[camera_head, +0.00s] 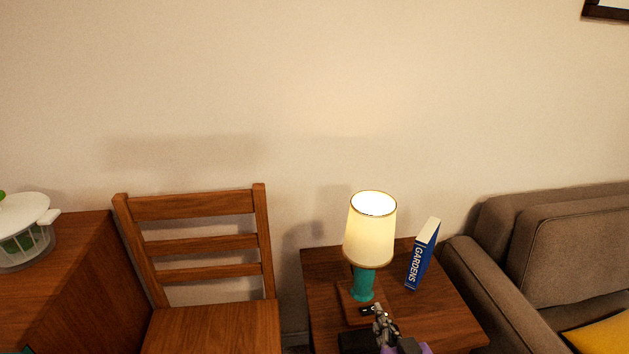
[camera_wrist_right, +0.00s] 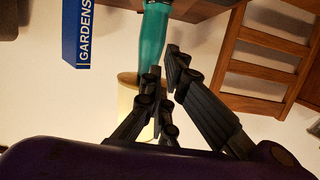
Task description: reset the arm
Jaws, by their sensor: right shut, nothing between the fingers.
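My right gripper (camera_head: 380,310) is at the bottom of the head view, in front of the lamp's base. In the wrist view its dark fingers (camera_wrist_right: 163,68) are shut with nothing between them. A lit table lamp (camera_head: 370,235) with a cream shade and teal base stands on the wooden side table (camera_head: 322,265). In the wrist view, which looks upside down, the lamp's teal base (camera_wrist_right: 154,35) is behind the fingers. I cannot tell how near the fingertips are to it. My left gripper is not in view.
A blue book marked GARDENS (camera_head: 422,258) stands upright, right of the lamp. A wooden chair (camera_head: 205,245) is left of the table, a brown sofa (camera_head: 560,240) right. A white-topped round container (camera_head: 25,230) stands on a wooden cabinet (camera_head: 75,245) at the far left.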

